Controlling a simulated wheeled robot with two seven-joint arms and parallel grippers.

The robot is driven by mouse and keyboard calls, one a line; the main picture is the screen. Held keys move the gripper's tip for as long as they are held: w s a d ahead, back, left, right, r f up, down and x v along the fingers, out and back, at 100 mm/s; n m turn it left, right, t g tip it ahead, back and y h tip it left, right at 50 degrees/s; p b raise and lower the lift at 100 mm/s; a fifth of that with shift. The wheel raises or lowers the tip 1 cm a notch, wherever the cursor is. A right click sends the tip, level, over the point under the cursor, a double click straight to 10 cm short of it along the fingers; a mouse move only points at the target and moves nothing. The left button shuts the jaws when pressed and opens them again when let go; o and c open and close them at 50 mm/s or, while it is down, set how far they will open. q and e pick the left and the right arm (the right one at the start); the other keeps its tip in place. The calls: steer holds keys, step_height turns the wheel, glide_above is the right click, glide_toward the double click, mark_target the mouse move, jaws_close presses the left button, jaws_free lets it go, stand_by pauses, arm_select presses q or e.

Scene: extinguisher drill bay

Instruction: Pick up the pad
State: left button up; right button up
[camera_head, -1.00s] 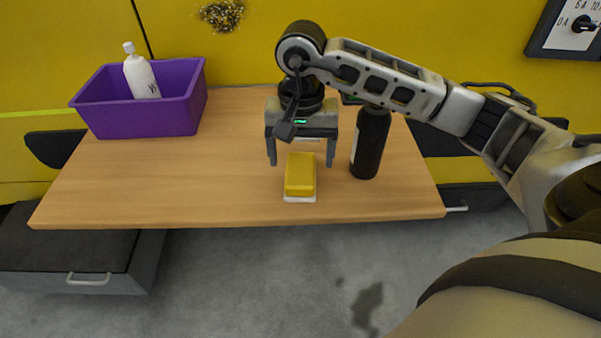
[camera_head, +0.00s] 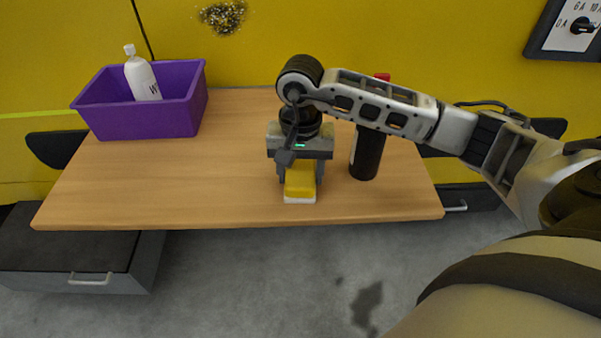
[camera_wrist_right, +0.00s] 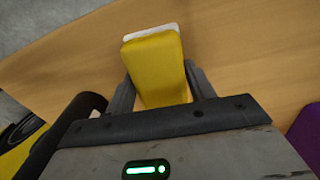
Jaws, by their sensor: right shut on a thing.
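The pad (camera_head: 300,186) is a yellow block with a white underside, lying on the wooden table near its front edge. My right gripper (camera_head: 299,178) has come down over it from above and is shut on its sides. In the right wrist view the yellow pad (camera_wrist_right: 157,68) sits between the two dark fingers (camera_wrist_right: 160,88), its white layer showing along the far edge. The back part of the pad is hidden under the gripper in the head view. My left gripper is not in view.
A dark bottle (camera_head: 367,152) with a red top stands close to the right of my gripper, partly hidden by my arm. A purple bin (camera_head: 150,119) holding a white bottle (camera_head: 141,75) stands at the back left. The table (camera_head: 170,185) is clear between bin and pad.

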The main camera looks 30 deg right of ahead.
mark_target(300, 168)
steer(key=shift+r, duration=0.1)
steer(key=shift+r, duration=0.2)
step_height(300, 168, up, 2)
steer(key=shift+w+r+b, duration=0.1)
steer(key=shift+r+b, duration=0.1)
steer(key=shift+b, duration=0.35)
steer(key=s+a+r, duration=0.1)
steer(key=r, duration=0.1)
steer(key=a+r, duration=0.2)
steer(key=s+a+r, duration=0.1)
steer(key=r, duration=0.1)
steer(key=shift+s+a, duration=0.15)
steer(key=shift+s, duration=0.2)
steer(key=s+a+r, duration=0.4)
steer(key=s+a, duration=0.1)
steer(key=a, duration=0.2)
steer(key=shift+a, duration=0.3)
